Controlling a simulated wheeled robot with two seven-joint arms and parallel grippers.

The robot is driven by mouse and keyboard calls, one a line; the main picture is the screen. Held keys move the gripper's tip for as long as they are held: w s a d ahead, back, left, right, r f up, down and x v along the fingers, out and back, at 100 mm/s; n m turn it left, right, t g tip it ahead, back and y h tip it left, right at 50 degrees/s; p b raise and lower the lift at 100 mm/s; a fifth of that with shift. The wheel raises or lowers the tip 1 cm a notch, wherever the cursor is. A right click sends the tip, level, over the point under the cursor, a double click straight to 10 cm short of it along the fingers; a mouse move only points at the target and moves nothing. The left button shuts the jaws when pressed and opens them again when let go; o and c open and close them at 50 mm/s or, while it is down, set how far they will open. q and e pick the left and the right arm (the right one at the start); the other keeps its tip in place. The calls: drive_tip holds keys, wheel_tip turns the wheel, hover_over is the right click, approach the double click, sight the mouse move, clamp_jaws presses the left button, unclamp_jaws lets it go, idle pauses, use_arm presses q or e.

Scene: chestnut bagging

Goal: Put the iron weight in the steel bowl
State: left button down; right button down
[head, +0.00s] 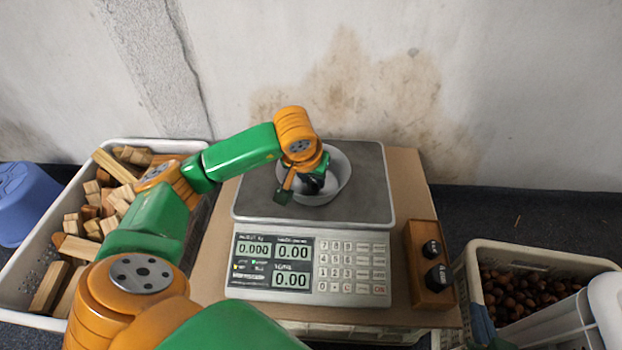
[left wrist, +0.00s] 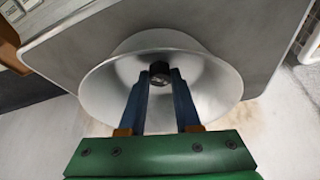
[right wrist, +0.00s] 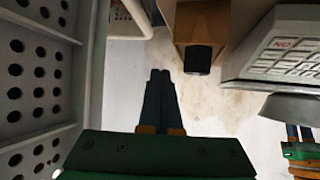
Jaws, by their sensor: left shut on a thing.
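The steel bowl (head: 338,185) stands on the scale's plate and shows large in the left wrist view (left wrist: 105,88). My left gripper (head: 308,181) is over the bowl, fingers pointing into it. It is shut on a small dark iron weight (left wrist: 159,71), held between the fingertips inside the bowl's outline. I cannot tell whether the weight touches the bowl's bottom. My right gripper (right wrist: 160,75) has its fingertips together, with nothing visible between them. It is low, beside a perforated crate wall.
The scale (head: 310,265) reads zeros. A wooden block (head: 418,262) right of it holds two black weights (head: 431,249).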

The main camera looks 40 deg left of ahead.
drive_tip(key=shift+w+r, duration=0.15)
drive_tip(key=shift+r, duration=0.05)
drive_tip(key=shift+a+r+t, duration=0.1)
drive_tip(key=shift+t, duration=0.2)
use_arm(q)
drive_tip(key=shift+f, duration=0.15)
drive_tip(key=c, duration=0.6)
unclamp_jaws()
use_arm(e)
drive_tip(key=shift+w+a+r+t, duration=0.15)
drive_tip(key=shift+w+r+t, duration=0.25)
drive_tip(key=shift+r, duration=0.15)
